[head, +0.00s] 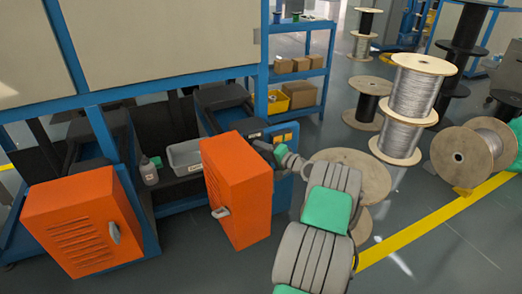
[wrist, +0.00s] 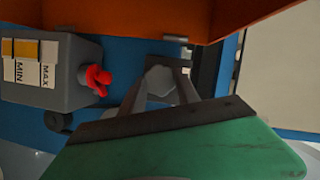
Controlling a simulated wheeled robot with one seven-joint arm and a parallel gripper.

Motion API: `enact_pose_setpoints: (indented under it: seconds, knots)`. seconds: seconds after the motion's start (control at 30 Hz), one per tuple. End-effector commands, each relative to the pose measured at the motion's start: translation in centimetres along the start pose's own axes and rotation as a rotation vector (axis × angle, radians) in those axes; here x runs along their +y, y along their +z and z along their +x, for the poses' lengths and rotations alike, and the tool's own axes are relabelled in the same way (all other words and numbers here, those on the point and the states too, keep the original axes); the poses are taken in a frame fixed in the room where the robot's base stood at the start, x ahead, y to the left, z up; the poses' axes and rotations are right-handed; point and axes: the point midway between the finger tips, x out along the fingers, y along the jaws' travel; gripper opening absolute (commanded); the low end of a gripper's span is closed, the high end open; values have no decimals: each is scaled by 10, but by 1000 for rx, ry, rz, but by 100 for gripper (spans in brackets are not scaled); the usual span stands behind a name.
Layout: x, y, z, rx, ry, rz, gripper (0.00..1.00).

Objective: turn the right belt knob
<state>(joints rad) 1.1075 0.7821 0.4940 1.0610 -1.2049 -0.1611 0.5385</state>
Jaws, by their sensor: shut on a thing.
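In the wrist view the two fingers of my gripper (wrist: 162,88) reach up from the green palm and close around a grey rounded knob (wrist: 160,77), which sits in front of a blue panel below an orange edge. The fingers hide its sides, and its turn angle is unclear. A red knob (wrist: 97,80) on a grey box with MAX and MIN labels (wrist: 36,62) is to the left, apart from the fingers. In the head view my gripper (head: 268,150) is against the blue machine frame beside the orange cabinet; the held knob is not clear there.
The right orange cabinet (head: 238,190) stands close to the left of my arm. A second orange cabinet (head: 85,228), a grey bin (head: 186,157) and a bottle (head: 149,172) are further left.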

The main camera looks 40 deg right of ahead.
Motion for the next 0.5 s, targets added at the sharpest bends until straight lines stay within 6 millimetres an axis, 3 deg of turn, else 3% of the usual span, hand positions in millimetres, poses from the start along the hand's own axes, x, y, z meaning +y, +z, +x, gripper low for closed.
enact_pose_setpoints:
  seconds: [0.2,0.23,0.5]
  knots:
    - [1,0,0,0,1,0,0]
    - [1,0,0,0,1,0,38]
    - [0,0,0,0,1,-1,60]
